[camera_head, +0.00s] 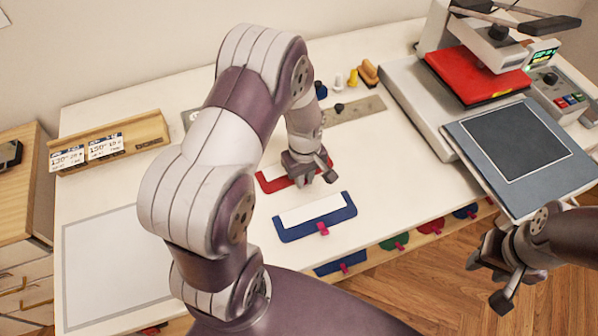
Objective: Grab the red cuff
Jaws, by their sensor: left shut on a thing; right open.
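The red cuff (270,184) lies on the white table behind the blue piece, as a red band around a white strip. My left gripper (317,176) reaches down over its right part and is shut on it; the fingers hide the exact grip. The cuff appears to be at table level, but I cannot tell whether it is lifted. My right gripper (487,282) is open and empty, off the table's front edge at the lower right.
A blue piece (290,233) with a white strip and pink tab lies just in front. A heat press (480,105) with a grey plate (471,142) stands at the right. A wooden rack (140,135) with labels is at the left. Several coloured pieces hang along the front edge.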

